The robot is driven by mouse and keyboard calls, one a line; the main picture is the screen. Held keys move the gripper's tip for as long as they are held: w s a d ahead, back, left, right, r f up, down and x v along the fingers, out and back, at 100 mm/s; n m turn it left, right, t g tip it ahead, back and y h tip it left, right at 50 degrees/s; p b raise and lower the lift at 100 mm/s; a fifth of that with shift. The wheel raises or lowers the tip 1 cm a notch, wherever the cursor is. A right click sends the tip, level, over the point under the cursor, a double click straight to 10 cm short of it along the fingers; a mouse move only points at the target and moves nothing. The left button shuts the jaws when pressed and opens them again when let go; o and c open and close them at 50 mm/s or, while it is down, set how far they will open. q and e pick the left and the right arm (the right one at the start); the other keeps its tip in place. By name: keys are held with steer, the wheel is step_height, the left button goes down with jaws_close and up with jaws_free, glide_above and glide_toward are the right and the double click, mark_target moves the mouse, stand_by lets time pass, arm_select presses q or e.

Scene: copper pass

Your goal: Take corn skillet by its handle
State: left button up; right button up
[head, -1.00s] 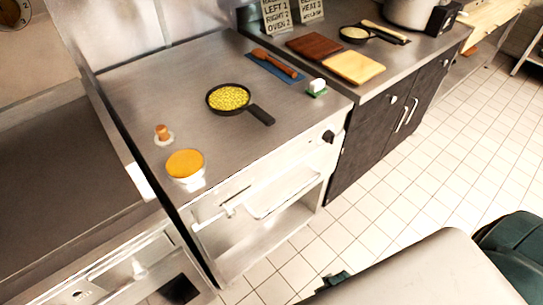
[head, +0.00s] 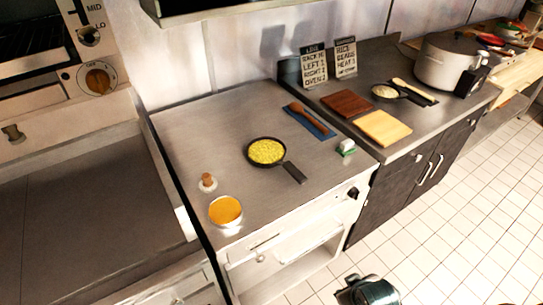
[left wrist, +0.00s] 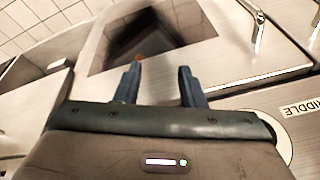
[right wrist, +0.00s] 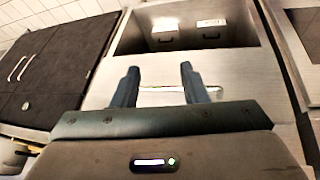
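The corn skillet (head: 265,151) is a small black pan full of yellow corn, upright on the steel counter. Its dark handle (head: 295,173) points toward the front right of the counter. My left gripper (left wrist: 158,86) is open and empty in the left wrist view, facing the metal cabinet fronts. My right gripper (right wrist: 160,84) is open and empty in the right wrist view, facing an open cabinet front. The skillet shows in neither wrist view. In the head view, a dark part of my arm shows at the bottom edge, and the fingers cannot be made out.
Near the skillet are an orange-topped white bowl (head: 225,211), a small wooden-topped item (head: 208,182), a green and white item (head: 346,147) and a wooden tool on a blue cloth (head: 311,121). Cutting boards (head: 383,128) and a large pot (head: 450,62) stand to the right.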

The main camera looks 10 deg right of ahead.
step_height(320, 180, up, 4)
steer(key=w, duration=0.2)
arm_select(q)
steer(key=s+a+f+g+p, duration=0.1)
steer(key=s+f, duration=0.2)
steer(key=f, duration=0.7)
steer(key=s+a+f+p, duration=0.1)
steer(key=s+f, duration=0.1)
steer(key=f, duration=0.8)
arm_select(e)
steer(key=n+t, duration=1.3)
steer(key=n, duration=0.2)
glide_toward(290, 174)
steer(key=w+b, duration=0.1)
steer(key=w, duration=0.4)
steer(key=shift+f+b, duration=0.15)
steer(key=shift+b, duration=0.25)
steer(key=shift+w+d+b, duration=0.1)
steer(key=shift+w+b, duration=0.15)
steer(key=shift+w, duration=1.2)
steer(key=shift+w+d+b, duration=0.15)
steer(key=shift+w+b, duration=0.1)
steer(key=shift+w, duration=1.25)
steer(key=shift+s, duration=0.15)
steer(key=shift+c, duration=0.9)
arm_select(q)
steer(key=s+f, duration=1.6)
steer(key=shift+a+g, duration=0.4)
arm_select(e)
jaws_close()
